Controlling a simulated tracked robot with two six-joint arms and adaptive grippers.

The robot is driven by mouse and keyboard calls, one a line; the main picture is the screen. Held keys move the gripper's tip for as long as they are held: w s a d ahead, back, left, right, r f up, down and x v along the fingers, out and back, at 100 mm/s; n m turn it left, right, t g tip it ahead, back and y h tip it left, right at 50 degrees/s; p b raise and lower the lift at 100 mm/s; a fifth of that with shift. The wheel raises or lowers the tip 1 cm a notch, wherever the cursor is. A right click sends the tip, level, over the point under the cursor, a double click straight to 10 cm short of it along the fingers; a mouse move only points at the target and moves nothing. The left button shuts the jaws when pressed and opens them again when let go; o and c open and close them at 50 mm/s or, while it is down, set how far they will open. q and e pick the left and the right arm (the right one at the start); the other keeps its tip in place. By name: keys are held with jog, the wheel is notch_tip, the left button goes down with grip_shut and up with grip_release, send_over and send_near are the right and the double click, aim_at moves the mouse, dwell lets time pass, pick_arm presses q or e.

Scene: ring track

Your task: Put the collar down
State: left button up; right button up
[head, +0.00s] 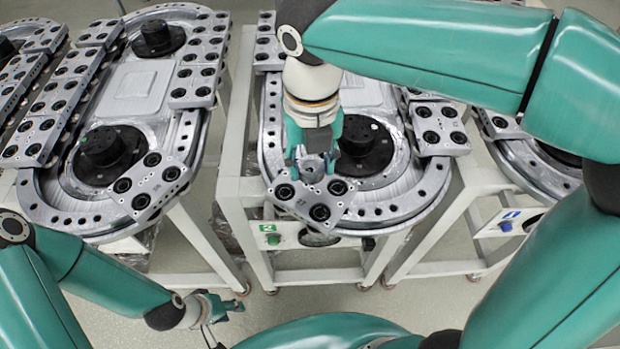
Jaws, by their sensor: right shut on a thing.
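My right gripper (314,150) points down over the front end of the middle ring track (400,212). It is shut on the collar (312,170), a small grey metal ring that shows partly between the teal fingers. The collar is just above or on the back edge of a grey carriage plate (287,197) with black rollers; I cannot tell if they touch. The fingers hide part of the collar. My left gripper (222,307) is low at the front left, over the floor, away from the tracks. Its fingers are too small to read.
A black round hub (368,150) stands close to the right of my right gripper. Another ring track (50,215) with several carriages lies to the left, and a third (545,180) to the right. White frames carry the tracks. Floor shows between the frames.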

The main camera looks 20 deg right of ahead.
aim_at(311, 189)
jog(key=shift+f+b, duration=0.3)
jog(key=shift+f, duration=2)
jog(key=shift+f, duration=0.1)
jog(key=o, duration=1.3)
jog(key=shift+c, duration=0.2)
notch_tip(311, 189, up, 12)
jog(key=shift+r+p, duration=0.15)
jog(key=shift+p, duration=0.85)
